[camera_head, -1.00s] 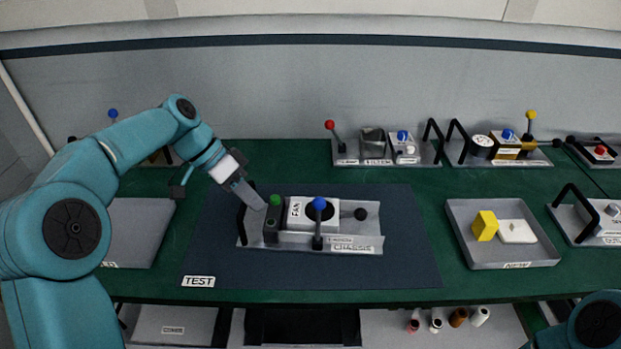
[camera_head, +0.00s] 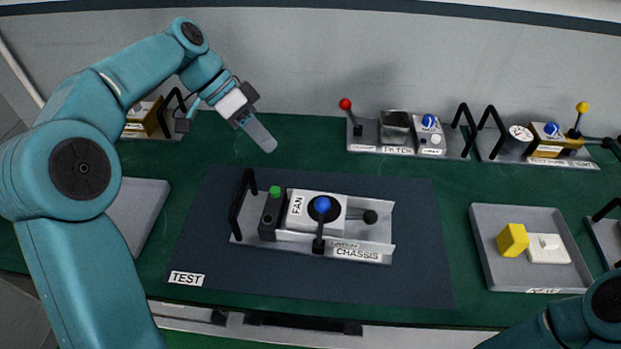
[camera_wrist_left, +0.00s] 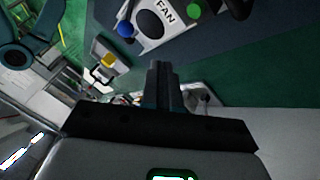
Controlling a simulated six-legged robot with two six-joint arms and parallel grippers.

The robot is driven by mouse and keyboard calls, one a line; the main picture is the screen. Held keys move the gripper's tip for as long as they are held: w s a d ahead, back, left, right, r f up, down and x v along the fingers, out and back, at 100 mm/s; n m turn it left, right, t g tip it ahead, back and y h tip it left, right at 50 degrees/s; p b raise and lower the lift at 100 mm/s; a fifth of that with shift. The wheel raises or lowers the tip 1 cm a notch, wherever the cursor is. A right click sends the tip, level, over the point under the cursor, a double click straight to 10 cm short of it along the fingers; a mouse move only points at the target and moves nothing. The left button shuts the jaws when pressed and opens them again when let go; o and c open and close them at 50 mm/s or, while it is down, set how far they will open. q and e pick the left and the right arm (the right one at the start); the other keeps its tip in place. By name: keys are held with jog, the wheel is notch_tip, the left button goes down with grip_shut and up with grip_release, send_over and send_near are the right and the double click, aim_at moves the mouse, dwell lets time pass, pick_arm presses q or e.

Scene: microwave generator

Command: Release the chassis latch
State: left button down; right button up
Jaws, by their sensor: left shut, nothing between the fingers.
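The chassis (camera_head: 362,250) is a grey tray on the dark test mat, with a black handle at its left end. It holds a white FAN block (camera_head: 330,211) and a black block with a green button (camera_head: 272,212). The chassis latch (camera_head: 321,222) is a blue-knobbed lever standing upright at the front, by a small label. My left gripper (camera_head: 267,145) is shut and empty, in the air behind and left of the chassis, touching nothing. In the left wrist view, the shut fingers (camera_wrist_left: 162,85) lie below the FAN block (camera_wrist_left: 155,22) and blue knob (camera_wrist_left: 125,29).
Modules with red (camera_head: 345,104) and yellow (camera_head: 582,107) levers stand along the back. A grey tray (camera_head: 490,258) with a yellow block (camera_head: 512,239) is at right. Another flat grey tray (camera_head: 146,205) is at left. My right arm shows at the lower right; its gripper is out of view.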

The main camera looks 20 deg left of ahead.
aim_at(321, 221)
pick_arm(q)
jog(key=x, duration=1)
jog(key=shift+s+d+f, duration=0.1)
jog(key=shift+s, duration=0.1)
jog(key=s+d, duration=0.1)
jog(key=s+d+p, duration=0.1)
jog(key=d, duration=0.1)
jog(key=shift+s+r, duration=0.25)
jog(key=shift+r, duration=0.1)
jog(key=shift+w+f, duration=0.1)
jog(key=shift+w, duration=0.1)
jog(key=shift+d, duration=0.1)
jog(key=shift+s, duration=0.15)
